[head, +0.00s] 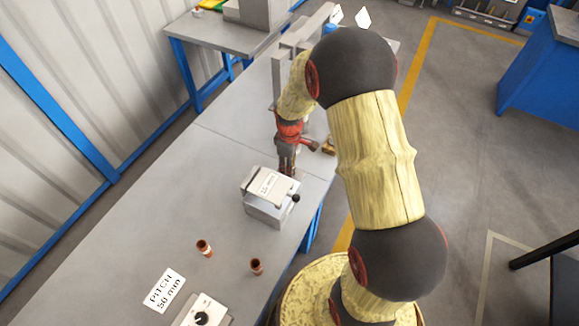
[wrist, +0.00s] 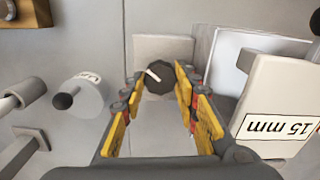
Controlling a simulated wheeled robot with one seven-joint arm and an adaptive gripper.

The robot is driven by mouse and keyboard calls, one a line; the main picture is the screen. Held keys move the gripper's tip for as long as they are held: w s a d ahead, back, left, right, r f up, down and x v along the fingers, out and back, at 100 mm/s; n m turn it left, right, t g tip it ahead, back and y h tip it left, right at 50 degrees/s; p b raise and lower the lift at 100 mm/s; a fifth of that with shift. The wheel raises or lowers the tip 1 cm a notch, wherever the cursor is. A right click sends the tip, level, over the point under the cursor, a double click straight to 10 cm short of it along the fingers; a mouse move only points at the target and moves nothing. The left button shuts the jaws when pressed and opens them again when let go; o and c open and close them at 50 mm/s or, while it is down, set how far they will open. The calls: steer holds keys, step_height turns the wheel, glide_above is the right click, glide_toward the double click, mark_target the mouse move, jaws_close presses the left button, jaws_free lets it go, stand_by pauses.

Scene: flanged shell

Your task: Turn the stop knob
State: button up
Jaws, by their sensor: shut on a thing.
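The stop knob (wrist: 158,77) is a dark round knob with a white pointer line, on a pale plate in the wrist view. Its pointer slants toward the upper left of that picture. My gripper (wrist: 160,84) has its yellow-padded fingers on either side of the knob and is shut on it. In the head view my gripper (head: 287,160) points down at the bench, just behind the grey box labelled 15 mm (head: 268,195). The knob is hidden there by my gripper and arm.
The 15 mm block (wrist: 275,105) stands close on the right in the wrist view; a grey cylinder (wrist: 80,98) is at left. Two copper-coloured pieces (head: 204,247) (head: 256,267), a PITCH 50 mm card (head: 164,290) and another dial box (head: 203,316) sit nearer. The bench's left middle is clear.

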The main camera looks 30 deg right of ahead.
stand_by(0.3)
steer(key=m+p, duration=0.2)
steer(key=m, duration=0.2)
steer(key=shift+r, duration=0.1)
steer(key=m+p, duration=0.1)
steer(key=m, duration=0.3)
steer(key=m+p, duration=0.1)
steer(key=m, duration=0.3)
steer(key=shift+m+p, duration=0.3)
steer(key=shift+m, duration=0.1)
steer(key=shift+m+p, duration=0.4)
steer(key=shift+m, duration=1.5)
steer(key=o, duration=0.8)
steer(key=shift+o, duration=0.2)
